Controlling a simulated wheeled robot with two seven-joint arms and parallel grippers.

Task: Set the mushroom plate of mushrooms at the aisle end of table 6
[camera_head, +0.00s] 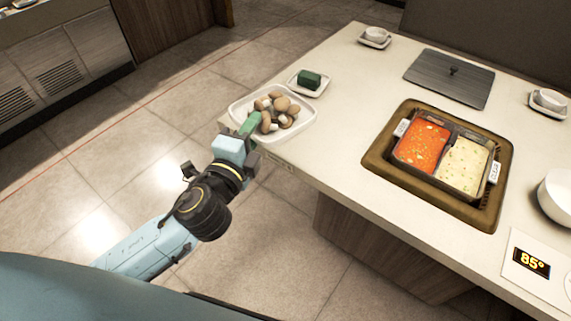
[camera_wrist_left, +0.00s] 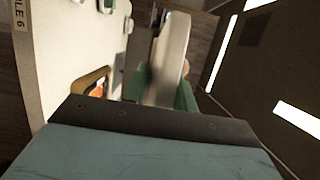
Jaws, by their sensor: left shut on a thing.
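The white plate of mushrooms (camera_head: 302,121) is at the left corner of the table (camera_head: 330,140), partly beyond its edge over the floor. Brown and white mushrooms (camera_head: 276,110) lie in it. My left gripper (camera_head: 249,124), with green fingertips, is shut on the plate's near rim. In the left wrist view the plate (camera_wrist_left: 168,60) shows nearly edge-on between the green fingers (camera_wrist_left: 163,88). I cannot tell whether its underside touches the table. A "TABLE 6" style label, partly cut off, shows on the table edge (camera_wrist_left: 18,18) in the wrist view. My right gripper is not in view.
A small saucer (camera_head: 296,88) with a green block stands just behind the plate. A hot pot (camera_head: 423,150) with red and white broth sits in a brown surround. Bare tabletop lies between plate and pot.

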